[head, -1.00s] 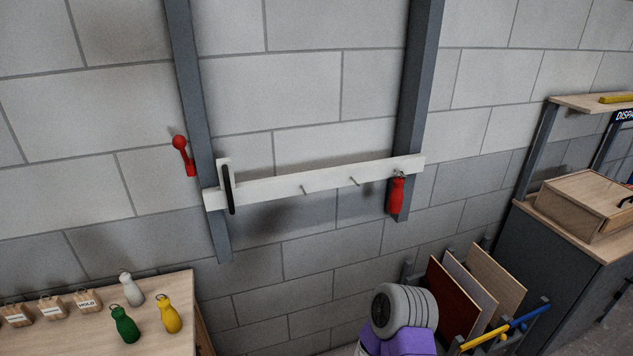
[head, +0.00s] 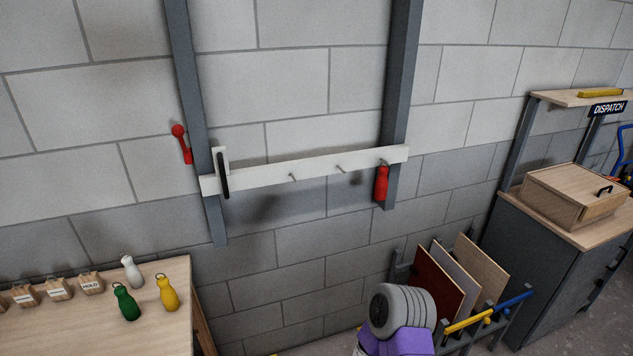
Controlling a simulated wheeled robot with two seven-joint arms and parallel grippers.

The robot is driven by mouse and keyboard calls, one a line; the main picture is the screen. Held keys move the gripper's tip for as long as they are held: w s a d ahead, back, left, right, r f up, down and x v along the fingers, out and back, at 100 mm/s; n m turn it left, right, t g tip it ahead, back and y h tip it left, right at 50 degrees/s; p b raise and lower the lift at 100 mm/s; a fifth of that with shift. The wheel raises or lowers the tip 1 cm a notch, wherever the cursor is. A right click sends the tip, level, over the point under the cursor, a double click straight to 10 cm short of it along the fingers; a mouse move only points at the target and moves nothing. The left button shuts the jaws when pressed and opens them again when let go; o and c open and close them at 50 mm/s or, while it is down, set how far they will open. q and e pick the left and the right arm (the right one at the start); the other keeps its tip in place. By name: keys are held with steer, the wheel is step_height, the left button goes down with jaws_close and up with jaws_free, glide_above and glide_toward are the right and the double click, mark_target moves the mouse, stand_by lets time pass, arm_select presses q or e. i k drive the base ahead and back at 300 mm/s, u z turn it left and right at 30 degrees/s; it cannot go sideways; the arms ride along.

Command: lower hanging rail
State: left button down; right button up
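The white rail (head: 262,176) runs across two dark grey uprights on the block wall, its right end a little higher in the picture. A black handle (head: 223,175) stands upright near its left end. Small pegs stick out along the rail, and a red bottle-shaped piece (head: 381,184) hangs near the right end. A red lever (head: 181,143) sits beside the left upright (head: 193,95), just above the rail's left end. Neither of my grippers shows; a grey and purple rounded part at the bottom centre may be mine.
A wooden table at lower left bears a green bottle (head: 125,302), a yellow one (head: 167,293), a white one (head: 131,271) and several tagged blocks (head: 91,283). A rack of boards (head: 436,285) and a grey cabinet (head: 540,262) with a wooden box (head: 573,196) stand at right.

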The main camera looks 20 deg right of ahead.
mark_target(224, 181)
steer(key=z, duration=0.65)
steer(key=i, duration=1)
steer(key=u, duration=0.6)
